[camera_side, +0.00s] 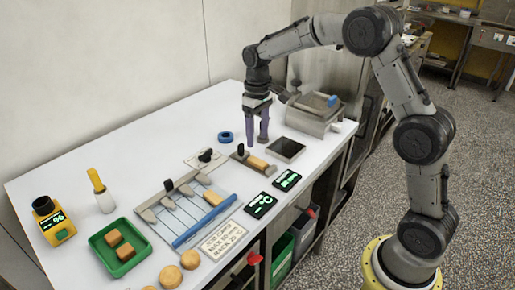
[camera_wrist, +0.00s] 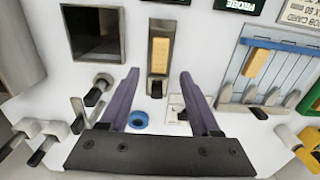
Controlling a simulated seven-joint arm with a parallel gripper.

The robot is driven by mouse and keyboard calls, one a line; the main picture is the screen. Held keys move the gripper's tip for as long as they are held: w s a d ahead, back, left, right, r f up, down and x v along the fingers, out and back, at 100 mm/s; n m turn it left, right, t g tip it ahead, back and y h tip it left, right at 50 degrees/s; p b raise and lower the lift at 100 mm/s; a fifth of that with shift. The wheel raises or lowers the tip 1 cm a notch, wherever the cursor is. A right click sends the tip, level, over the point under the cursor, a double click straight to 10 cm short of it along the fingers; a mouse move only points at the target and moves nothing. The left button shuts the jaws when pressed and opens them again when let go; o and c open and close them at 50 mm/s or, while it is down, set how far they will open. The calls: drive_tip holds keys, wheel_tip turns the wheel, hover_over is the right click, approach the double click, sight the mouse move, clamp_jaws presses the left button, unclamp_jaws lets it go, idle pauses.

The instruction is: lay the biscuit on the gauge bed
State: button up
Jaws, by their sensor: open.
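My gripper (camera_side: 257,146) has two purple fingers, spread and empty. It hangs above the table, close to a narrow metal gauge bed (camera_side: 240,158) with a black knob. A tan rectangular biscuit (camera_side: 258,163) lies lengthwise on this bed. In the wrist view the biscuit (camera_wrist: 160,56) lies ahead of the gripper (camera_wrist: 159,74), in line with the gap between the fingertips. The knob end of the gauge bed (camera_wrist: 157,76) lies between the fingertips.
A square dark opening (camera_side: 287,149) and a metal box (camera_side: 315,113) are at right. A blue ring (camera_side: 225,137) lies behind the gauge bed. Display plates (camera_side: 261,204) and a job card (camera_side: 221,241) lie in front. A green tray (camera_side: 120,247) holds brown blocks.

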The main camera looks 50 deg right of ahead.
drive_tip(key=s+a+r+t, duration=0.2)
drive_tip(key=s+r, duration=0.4)
drive_tip(key=s, duration=0.2)
drive_tip(key=s+a+r+t, duration=0.1)
drive_tip(key=s+a+r, duration=0.2)
drive_tip(key=s+r, duration=0.45)
drive_tip(key=s+a+f+t, duration=0.1)
drive_tip(key=s+f, duration=0.3)
drive_tip(key=s, duration=1)
drive_tip(key=shift+s+a+f+t, duration=0.15)
drive_tip(key=shift+s+a+t, duration=0.15)
drive_tip(key=shift+t, duration=0.5)
